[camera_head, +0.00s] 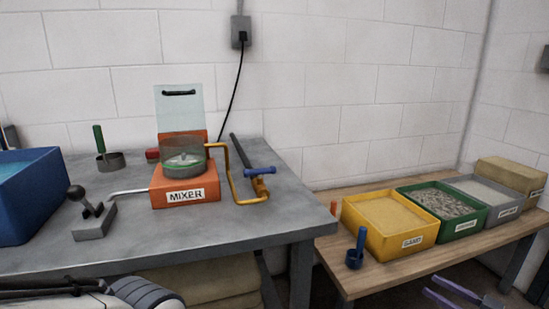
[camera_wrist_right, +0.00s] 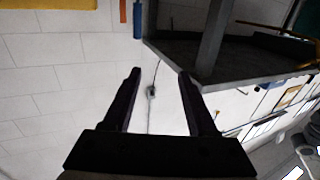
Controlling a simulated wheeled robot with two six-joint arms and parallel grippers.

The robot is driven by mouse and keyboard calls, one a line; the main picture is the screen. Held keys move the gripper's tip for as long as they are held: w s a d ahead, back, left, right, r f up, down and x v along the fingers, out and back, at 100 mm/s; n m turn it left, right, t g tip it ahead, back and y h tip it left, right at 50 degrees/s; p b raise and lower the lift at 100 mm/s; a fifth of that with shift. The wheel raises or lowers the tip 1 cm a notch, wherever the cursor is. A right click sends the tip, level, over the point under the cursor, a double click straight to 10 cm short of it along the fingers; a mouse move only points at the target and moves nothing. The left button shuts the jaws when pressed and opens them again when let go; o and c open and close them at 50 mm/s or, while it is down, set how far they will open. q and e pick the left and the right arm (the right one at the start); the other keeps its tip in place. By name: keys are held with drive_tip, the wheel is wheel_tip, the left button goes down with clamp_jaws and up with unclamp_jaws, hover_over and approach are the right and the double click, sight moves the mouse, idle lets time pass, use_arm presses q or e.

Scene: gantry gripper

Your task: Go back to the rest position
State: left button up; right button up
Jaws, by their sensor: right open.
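My right gripper (camera_head: 434,285) shows at the lower right of the head view, its purple fingers beside the front edge of the wooden bench. It also shows in the right wrist view (camera_wrist_right: 159,73), where its two dark fingers stand apart with nothing held between them. My left gripper is not seen in either view.
A grey table (camera_head: 110,235) carries the orange mixer (camera_head: 185,190), a lever block (camera_head: 94,221), a blue bin (camera_head: 28,195) and a blue-handled valve (camera_head: 260,172). The wooden bench (camera_head: 345,275) holds yellow (camera_head: 378,243), green (camera_head: 462,238) and grey (camera_head: 505,214) trays and a blue scoop (camera_head: 355,260).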

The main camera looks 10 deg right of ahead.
drive_tip(key=w+a+m+g+h, duration=0.1)
drive_tip(key=w+a+h, duration=0.15)
drive_tip(key=w, duration=0.45)
drive_tip(key=w+a+g+h, duration=0.1)
drive_tip(key=w+g+h, duration=0.1)
drive_tip(key=w+h, duration=0.35)
drive_tip(key=w+a+m+g+h, duration=0.1)
drive_tip(key=w+a+m+g, duration=0.2)
drive_tip(key=a, duration=0.5)
drive_tip(key=s+a+r+n+g+y, duration=0.1)
drive_tip(key=s+a+n+g, duration=0.15)
drive_tip(key=s+a, duration=0.8)
drive_tip(key=s+a+r+n+g, duration=0.15)
drive_tip(key=s+a+g, duration=0.25)
drive_tip(key=s+a, duration=0.6)
drive_tip(key=s+a+r+n+g+y, duration=0.15)
drive_tip(key=s+a+g, duration=0.25)
drive_tip(key=s+a, duration=0.65)
use_arm(q)
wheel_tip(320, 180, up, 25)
drive_tip(key=p, duration=2.5)
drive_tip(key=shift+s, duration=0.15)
use_arm(e)
wheel_tip(320, 180, up, 26)
drive_tip(key=w+a, duration=0.1)
drive_tip(key=shift+f, duration=0.2)
